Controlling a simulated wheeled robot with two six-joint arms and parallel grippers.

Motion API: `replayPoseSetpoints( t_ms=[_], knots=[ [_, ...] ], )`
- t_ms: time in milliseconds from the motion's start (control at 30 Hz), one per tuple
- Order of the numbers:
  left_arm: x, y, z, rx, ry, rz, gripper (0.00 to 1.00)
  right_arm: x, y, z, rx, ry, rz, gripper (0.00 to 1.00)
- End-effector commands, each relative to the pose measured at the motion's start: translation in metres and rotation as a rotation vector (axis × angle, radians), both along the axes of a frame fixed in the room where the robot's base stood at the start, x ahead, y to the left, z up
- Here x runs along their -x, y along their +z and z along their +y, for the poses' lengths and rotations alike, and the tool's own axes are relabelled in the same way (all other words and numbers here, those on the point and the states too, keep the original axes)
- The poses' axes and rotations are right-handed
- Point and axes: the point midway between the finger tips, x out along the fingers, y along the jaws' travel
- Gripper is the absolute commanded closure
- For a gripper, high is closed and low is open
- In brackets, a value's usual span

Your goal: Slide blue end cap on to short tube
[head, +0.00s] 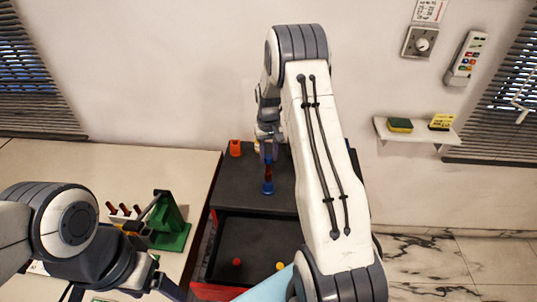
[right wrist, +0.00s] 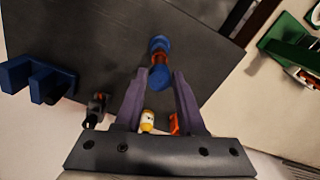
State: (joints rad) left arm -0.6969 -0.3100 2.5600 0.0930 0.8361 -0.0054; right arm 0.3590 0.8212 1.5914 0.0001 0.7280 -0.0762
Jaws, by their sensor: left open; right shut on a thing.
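My right gripper (head: 268,150) points down over the dark bench top, and its fingertips (right wrist: 160,82) close around a blue end cap (right wrist: 160,77). Just beyond the cap in the right wrist view is a short red-orange tube (right wrist: 157,56), in line with it. A second blue piece (right wrist: 158,42) is at the tube's far end. In the head view the red tube (head: 268,173) looks upright with the blue piece (head: 267,188) below it. I cannot tell whether the held cap touches the tube. My left gripper (head: 158,284) is open and empty at the lower left.
A green stand (head: 172,228) is on the pale table at left. An orange-red item (head: 235,148) sits at the back of the dark bench (head: 235,185). The right wrist view shows a blue bracket (right wrist: 40,80) and a yellow-white bottle (right wrist: 147,121). A dark tray (head: 225,250) lies in front.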

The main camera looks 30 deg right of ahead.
Motion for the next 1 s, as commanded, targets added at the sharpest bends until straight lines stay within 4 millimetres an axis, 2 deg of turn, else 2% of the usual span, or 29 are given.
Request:
replayPoseSetpoints(
  t_ms=[167,200,267,300,667,767,1000],
  knots=[
    [0.0,0.0,0.0,0.0,0.0,0.0,0.19,0.0,0.0,0.0,0.0,0.0,0.0,1.0],
    [0.0,0.0,0.0,0.0,0.0,0.0,0.19,0.0,0.0,0.0,0.0,0.0,0.0,0.57],
    [0.0,0.0,0.0,0.0,0.0,0.0,0.19,0.0,0.0,0.0,0.0,0.0,0.0,0.35],
    [0.0,0.0,0.0,0.0,0.0,0.0,0.19,0.0,0.0,0.0,0.0,0.0,0.0,0.26],
    [0.0,-0.002,0.0,0.0,0.002,0.0,0.19,0.0,0.003,0.0,0.0,0.0,-0.001,0.26],
    [0.0,-0.008,0.0,0.0,0.003,0.0,0.19,-0.001,0.014,0.0,0.001,0.0,-0.005,0.26],
    [0.0,-0.025,0.0,0.0,0.006,0.001,0.19,-0.001,0.061,0.0,0.003,0.0,-0.007,0.26]
  ],
)
